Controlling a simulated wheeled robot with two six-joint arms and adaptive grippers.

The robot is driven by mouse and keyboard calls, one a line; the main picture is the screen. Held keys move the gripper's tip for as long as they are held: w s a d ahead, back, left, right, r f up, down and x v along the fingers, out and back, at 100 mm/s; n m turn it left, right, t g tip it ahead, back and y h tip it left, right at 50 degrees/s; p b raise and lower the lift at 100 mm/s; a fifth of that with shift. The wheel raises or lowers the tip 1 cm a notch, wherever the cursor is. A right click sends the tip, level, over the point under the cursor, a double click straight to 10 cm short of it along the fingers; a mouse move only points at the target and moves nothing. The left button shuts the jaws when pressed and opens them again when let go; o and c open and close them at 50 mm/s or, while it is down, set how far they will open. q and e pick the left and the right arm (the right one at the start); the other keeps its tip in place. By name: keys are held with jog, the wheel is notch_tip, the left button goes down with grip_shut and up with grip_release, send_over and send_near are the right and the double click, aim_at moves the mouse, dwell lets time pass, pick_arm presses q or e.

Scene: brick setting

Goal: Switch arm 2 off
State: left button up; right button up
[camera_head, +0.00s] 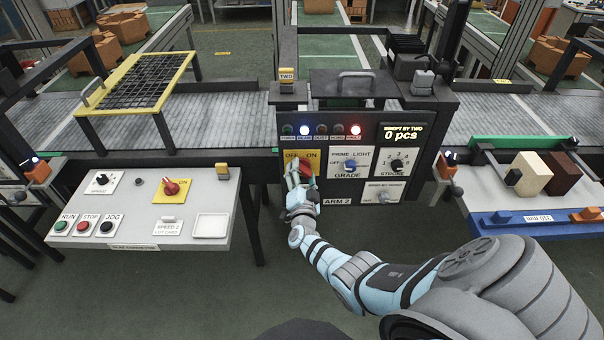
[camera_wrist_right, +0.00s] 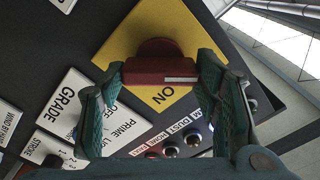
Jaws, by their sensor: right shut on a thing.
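The ARM 2 panel (camera_head: 328,190) is the dark box in the middle of the head view. Its yellow OFF/ON plate (camera_head: 311,157) carries a red rotary knob (camera_head: 306,169); the knob also shows in the right wrist view (camera_wrist_right: 157,72). My right gripper (camera_head: 298,178) is at the knob, and in the wrist view its two fingers (camera_wrist_right: 158,95) are closed around the knob's ends. The knob's white line points right in the wrist view, not at the ON print below it. The OFF print is hidden there. My left gripper is not in view.
Right of the knob are the GRADE (camera_head: 349,163) and STROKE (camera_head: 396,164) knobs. Indicator lamps sit above; one white and one red are lit. The display (camera_head: 401,134) reads 0 pcs.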

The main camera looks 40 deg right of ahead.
jog(key=shift+f, duration=0.1)
jog(key=o, duration=1.1)
jog(key=shift+o, duration=0.2)
jog(key=v, duration=1.2)
jog(key=shift+w, duration=0.1)
jog(key=shift+a, duration=0.1)
